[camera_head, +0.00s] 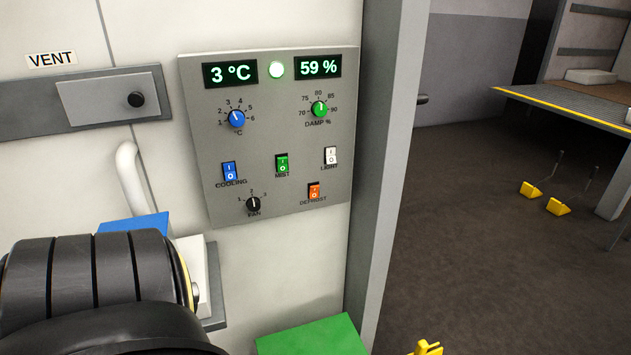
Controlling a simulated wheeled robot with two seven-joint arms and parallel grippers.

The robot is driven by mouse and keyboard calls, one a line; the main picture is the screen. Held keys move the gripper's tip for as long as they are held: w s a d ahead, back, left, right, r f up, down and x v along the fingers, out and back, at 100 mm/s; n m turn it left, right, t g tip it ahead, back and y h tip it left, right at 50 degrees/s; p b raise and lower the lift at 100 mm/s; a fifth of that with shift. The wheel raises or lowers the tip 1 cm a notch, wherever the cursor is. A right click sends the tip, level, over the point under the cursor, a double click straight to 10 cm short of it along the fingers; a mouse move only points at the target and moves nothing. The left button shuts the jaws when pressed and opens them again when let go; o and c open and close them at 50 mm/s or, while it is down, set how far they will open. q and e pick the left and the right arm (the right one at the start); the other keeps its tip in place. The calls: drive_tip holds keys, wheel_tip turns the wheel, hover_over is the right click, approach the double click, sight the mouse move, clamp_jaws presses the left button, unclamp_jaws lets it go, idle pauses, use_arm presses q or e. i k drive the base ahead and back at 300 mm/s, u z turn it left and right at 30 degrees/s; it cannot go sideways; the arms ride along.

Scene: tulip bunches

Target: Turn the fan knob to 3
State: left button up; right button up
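The fan knob (253,204) is a small black dial low on the left of a grey control panel (235,142) on the wall. Marks 1, 2 and 3 run around its top from left to right, and FAN is printed below. Its white pointer line points nearly straight up, about at 2. A large black ribbed part, which looks like my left arm, fills the lower left, away from the knob. Neither gripper shows.
Close to the fan knob are the blue COOLING switch (229,171) and orange DEFROST switch (314,191). A white pipe (130,175) and VENT slider (115,98) are left. A green surface (312,338) lies below. Open floor is right, beyond a grey post (385,170).

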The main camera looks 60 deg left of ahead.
sight(254, 204)
drive_tip(key=z, duration=0.05)
drive_tip(key=k, duration=0.35)
drive_tip(key=u, duration=1.4)
drive_tip(key=i, duration=0.5)
drive_tip(key=z, duration=0.1)
